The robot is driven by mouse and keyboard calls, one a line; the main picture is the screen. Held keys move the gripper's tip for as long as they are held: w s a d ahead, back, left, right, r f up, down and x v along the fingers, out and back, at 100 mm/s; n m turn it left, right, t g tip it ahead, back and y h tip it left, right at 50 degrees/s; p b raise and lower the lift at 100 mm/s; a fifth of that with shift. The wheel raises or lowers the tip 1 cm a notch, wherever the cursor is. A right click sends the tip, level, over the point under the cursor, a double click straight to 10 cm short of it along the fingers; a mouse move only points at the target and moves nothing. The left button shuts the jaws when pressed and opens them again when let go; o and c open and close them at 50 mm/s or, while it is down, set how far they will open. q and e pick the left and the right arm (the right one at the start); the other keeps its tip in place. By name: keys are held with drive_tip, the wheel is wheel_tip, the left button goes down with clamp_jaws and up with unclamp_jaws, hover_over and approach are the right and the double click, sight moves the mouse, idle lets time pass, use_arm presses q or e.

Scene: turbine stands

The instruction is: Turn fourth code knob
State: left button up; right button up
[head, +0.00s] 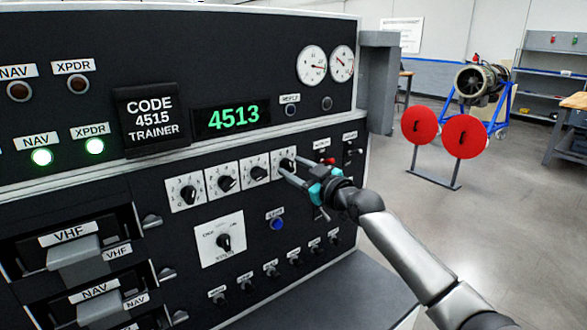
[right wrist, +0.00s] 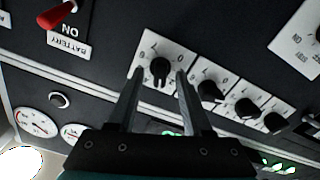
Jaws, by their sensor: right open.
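The panel has a row of four black code knobs on white dial plates. The fourth code knob (head: 287,163) is the rightmost in the head view. In the right wrist view, which is turned over, the fourth knob (right wrist: 160,69) shows between my two fingertips, with a gap on each side. My right gripper (head: 289,167) is open in front of this knob; its jaws also show in the right wrist view (right wrist: 159,78). The green display (head: 234,117) reads 4513. The black sign (head: 151,119) reads CODE 4515 TRAINER. My left gripper is not in view.
The third knob (head: 258,173) sits close beside the fourth. A red switch (right wrist: 57,14) marked BATTERY is close by on the other side. A larger selector knob (head: 223,242) and a blue button (head: 277,223) lie below. A grey ledge (head: 335,290) juts out beneath the panel.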

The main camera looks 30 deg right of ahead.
drive_tip(key=shift+w, duration=0.25)
clamp_jaws()
idle(0.3)
